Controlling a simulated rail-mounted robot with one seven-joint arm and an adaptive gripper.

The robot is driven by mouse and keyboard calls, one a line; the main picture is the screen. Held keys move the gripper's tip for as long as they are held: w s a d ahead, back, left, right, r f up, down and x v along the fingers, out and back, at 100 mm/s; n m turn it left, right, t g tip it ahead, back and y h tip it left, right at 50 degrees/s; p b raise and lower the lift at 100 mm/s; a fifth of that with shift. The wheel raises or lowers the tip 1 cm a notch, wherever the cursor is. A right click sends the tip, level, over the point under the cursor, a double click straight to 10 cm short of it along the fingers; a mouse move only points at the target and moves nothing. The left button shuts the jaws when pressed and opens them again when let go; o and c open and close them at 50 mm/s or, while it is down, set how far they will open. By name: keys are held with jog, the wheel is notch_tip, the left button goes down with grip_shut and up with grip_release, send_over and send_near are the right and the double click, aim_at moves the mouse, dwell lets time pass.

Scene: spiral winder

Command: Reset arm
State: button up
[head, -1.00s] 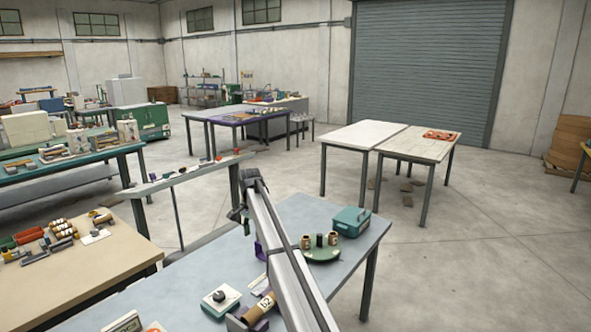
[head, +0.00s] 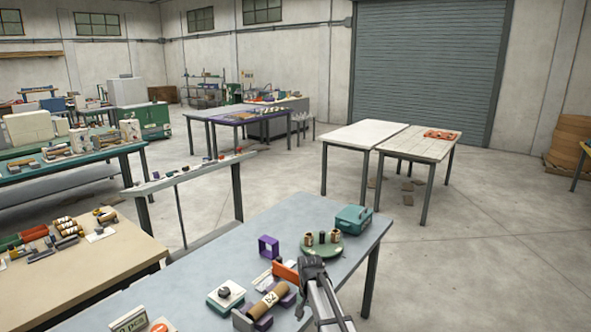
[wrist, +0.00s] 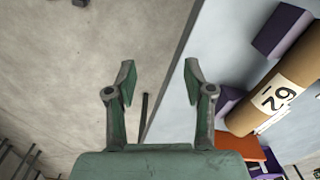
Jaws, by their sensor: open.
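My gripper shows in the wrist view (wrist: 158,85) with its two green-grey fingers spread apart and nothing between them. It hangs over the edge of the blue-grey table, with floor on the left and tabletop on the right. In the head view my arm reaches up from the bottom edge, its end close to the orange piece (head: 286,271); the fingers cannot be made out there. A brown cardboard tube with a white label (wrist: 290,82) lies on purple supports to the right of my gripper. The tube also shows in the head view (head: 268,301).
On the table (head: 190,277) stand a purple frame (head: 268,247), a green round tray with small spools (head: 332,251), a teal box (head: 353,219), a white device with a dark knob (head: 225,294) and a counter (head: 130,319). Open floor lies right of the table.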

jog(key=s+d+f+n, duration=0.1)
jog(key=s+d+f, duration=0.25)
jog(key=s, duration=0.55)
jog(key=s+d+f+n, duration=0.25)
jog(key=s+d, duration=0.25)
jog(key=s, duration=0.5)
jog(key=s+d+f, duration=0.4)
jog(key=s, duration=0.5)
jog(key=s+f+g+b, duration=0.6)
jog(key=s+f+b, duration=0.4)
jog(key=s+f, duration=1.7)
jog(key=shift+s+f+g, duration=0.35)
jog(key=shift+s+g, duration=0.05)
jog(key=shift+s, duration=0.1)
